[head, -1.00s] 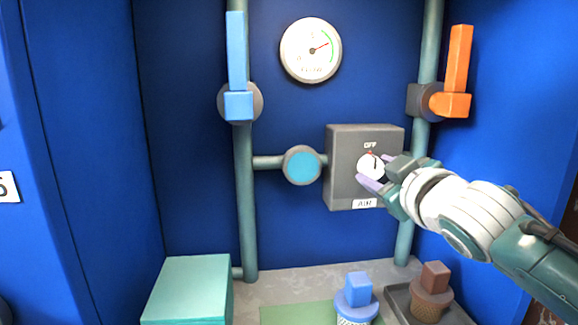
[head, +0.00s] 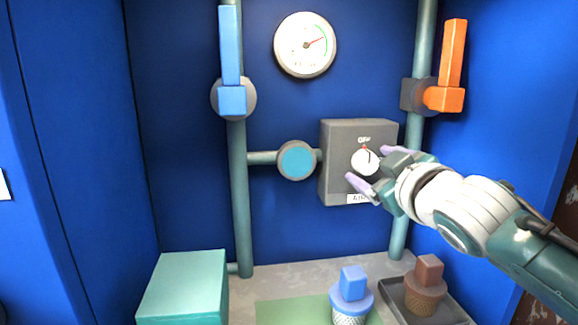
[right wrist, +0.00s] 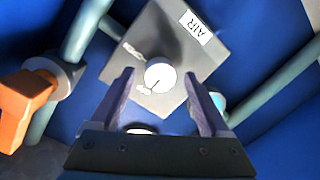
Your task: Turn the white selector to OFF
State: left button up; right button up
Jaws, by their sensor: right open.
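The white selector (head: 364,161) is a round knob on the front of a grey box (head: 335,163), with the word OFF above it and an AIR label below. A dark line on the knob runs toward its upper right in the head view; its exact setting is hard to tell. My right gripper (head: 368,164) is open, its two pale fingers in front of the knob and to either side. In the right wrist view the knob (right wrist: 160,74) shows between the fingertips (right wrist: 159,76). I cannot tell whether they touch it. My left gripper is out of view.
A gauge (head: 305,45) hangs above. A blue-handled valve (head: 232,75) is at left, an orange-handled valve (head: 450,75) at upper right. A teal round fitting (head: 296,160) sits beside the box. Below are a teal block (head: 184,288), a blue-topped piece (head: 351,290) and a brown-topped piece (head: 426,285).

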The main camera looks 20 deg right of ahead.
jog(key=p+v, duration=0.1)
jog(key=v, duration=0.8)
jog(key=shift+s+p, duration=0.25)
jog(key=shift+p, duration=0.05)
jog(key=shift+a+r, duration=0.1)
jog(key=s+a+r+m+g+y+p, duration=0.1)
jog(key=s+a+r+g+p, duration=0.25)
jog(key=s+p, duration=0.4)
jog(key=s+a+r+g+y+p, duration=0.25)
jog(key=s+a+g+p, duration=0.2)
jog(key=s+p, duration=0.3)
jog(key=s+a+r+m+g+y+p, duration=0.1)
jog(key=s+a+r+g+p, duration=0.3)
jog(key=s+p, duration=0.4)
notch_tip(320, 180, up, 34)
jog(key=p, duration=3.3)
jog(key=shift+s+d+g+p, duration=0.15)
jog(key=shift+d+g+p, duration=0.15)
